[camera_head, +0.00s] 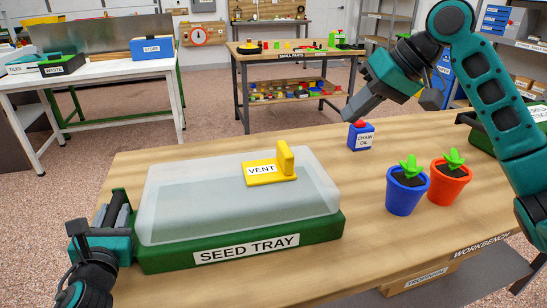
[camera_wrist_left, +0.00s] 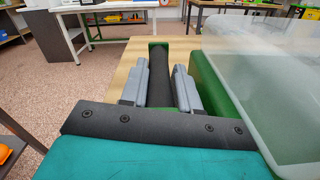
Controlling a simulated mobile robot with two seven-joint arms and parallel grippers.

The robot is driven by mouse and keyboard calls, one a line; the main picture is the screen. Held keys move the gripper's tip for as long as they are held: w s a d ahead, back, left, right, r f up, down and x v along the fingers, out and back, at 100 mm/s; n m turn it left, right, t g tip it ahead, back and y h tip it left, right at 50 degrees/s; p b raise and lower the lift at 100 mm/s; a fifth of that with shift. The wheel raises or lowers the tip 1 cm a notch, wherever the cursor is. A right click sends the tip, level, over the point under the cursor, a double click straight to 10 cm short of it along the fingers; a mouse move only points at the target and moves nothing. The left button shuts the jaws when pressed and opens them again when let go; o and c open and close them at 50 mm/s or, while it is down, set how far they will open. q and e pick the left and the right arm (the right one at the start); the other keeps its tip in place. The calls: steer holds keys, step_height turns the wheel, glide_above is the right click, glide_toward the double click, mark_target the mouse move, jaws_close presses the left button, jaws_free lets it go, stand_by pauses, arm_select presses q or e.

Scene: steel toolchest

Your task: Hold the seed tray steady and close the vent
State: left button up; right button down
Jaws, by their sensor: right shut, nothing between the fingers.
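The seed tray (camera_head: 290,237) is a green base with a clear domed lid (camera_head: 170,190) and stands on the workbench. The yellow vent (camera_head: 261,179) lies on top of the lid, with an upright tab (camera_head: 286,158) at its right end. My left gripper (camera_head: 119,215) is at the tray's left end. In the left wrist view its grey fingers (camera_wrist_left: 161,85) stand on both sides of the tray's dark bar handle (camera_wrist_left: 159,68), closed against it. My right gripper (camera_head: 352,112) is shut and empty, above the bench to the right of the vent and apart from it.
A blue chain oil can (camera_head: 361,139) with a red cap stands below and beside my right gripper. A blue pot (camera_head: 405,194) and an orange pot (camera_head: 447,187) with plants stand right of the tray. The workbench (camera_head: 350,245) is bare between tray and pots.

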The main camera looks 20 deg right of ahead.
arm_select(q)
steer(key=o, duration=0.5)
